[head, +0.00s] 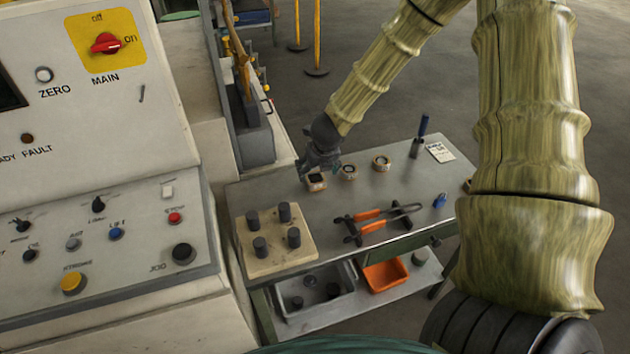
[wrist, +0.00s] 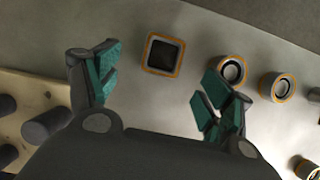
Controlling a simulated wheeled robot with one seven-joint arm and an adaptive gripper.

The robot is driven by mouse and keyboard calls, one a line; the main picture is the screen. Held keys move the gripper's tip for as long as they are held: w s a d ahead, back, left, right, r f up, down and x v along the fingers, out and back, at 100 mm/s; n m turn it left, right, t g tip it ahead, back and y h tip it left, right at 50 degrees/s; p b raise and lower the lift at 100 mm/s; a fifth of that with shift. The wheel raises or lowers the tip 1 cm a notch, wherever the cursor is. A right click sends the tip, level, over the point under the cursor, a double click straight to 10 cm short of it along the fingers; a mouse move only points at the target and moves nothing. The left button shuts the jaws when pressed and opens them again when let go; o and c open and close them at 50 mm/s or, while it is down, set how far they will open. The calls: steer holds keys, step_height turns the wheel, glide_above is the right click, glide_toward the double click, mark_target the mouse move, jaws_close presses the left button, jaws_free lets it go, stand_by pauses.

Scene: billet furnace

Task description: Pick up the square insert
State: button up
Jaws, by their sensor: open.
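The square insert (wrist: 163,54) lies on the grey table. It is a pale block with an orange rim and a dark square hole. In the wrist view it sits ahead of my gripper (wrist: 160,85), between the lines of the two spread fingers. My gripper is open with nothing between its green pads. In the head view my gripper (head: 318,165) is just above the far left part of the table, over the square insert (head: 315,183), and partly hides it.
Two round inserts (head: 349,172) (head: 381,163) stand to the right of it. A pale block with several dark pegs (head: 275,266) is on the near left. Orange-handled tongs (head: 368,214) rest on a stand. A control cabinet (head: 100,130) borders the left. The table's middle (head: 330,205) is fairly clear.

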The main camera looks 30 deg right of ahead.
mark_target(315, 178)
steer(key=shift+x, duration=0.85)
steer(key=shift+d+p+x, duration=0.25)
steer(key=shift+p+x, duration=0.55)
steer(key=shift+x, duration=1.75)
steer(key=shift+w, duration=0.1)
steer(key=shift+c, duration=0.4)
jaws_close()
